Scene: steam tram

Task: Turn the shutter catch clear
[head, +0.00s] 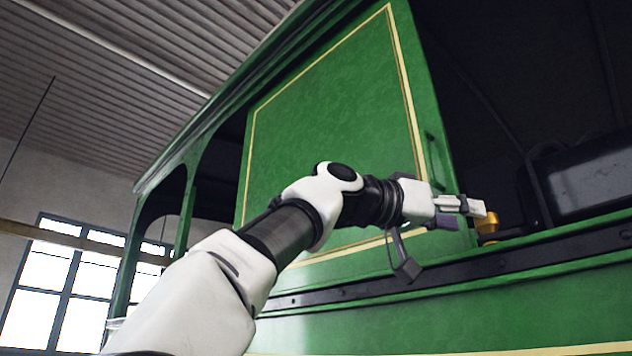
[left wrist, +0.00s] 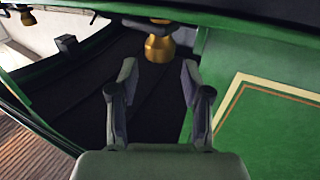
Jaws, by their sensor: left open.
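The shutter (head: 330,130) is a large green panel with a cream and orange border line; part of it shows at the right in the left wrist view (left wrist: 275,130). A brass knob-like piece (head: 488,226), perhaps the catch, sits at the shutter's lower right edge, partly behind my gripper. In the left wrist view the brass piece (left wrist: 159,47) is just beyond the fingertips, between their lines. My left gripper (head: 476,207) is open and empty, its fingers spread (left wrist: 159,70). I cannot tell if it touches the brass. My right gripper is not in view.
A dark ledge (head: 350,290) runs along the green tram side below the shutter. Right of the shutter is a dark opening with black machinery (head: 590,185). A small dark handle (head: 431,152) is on the shutter's right edge. A window (head: 70,280) is at far left.

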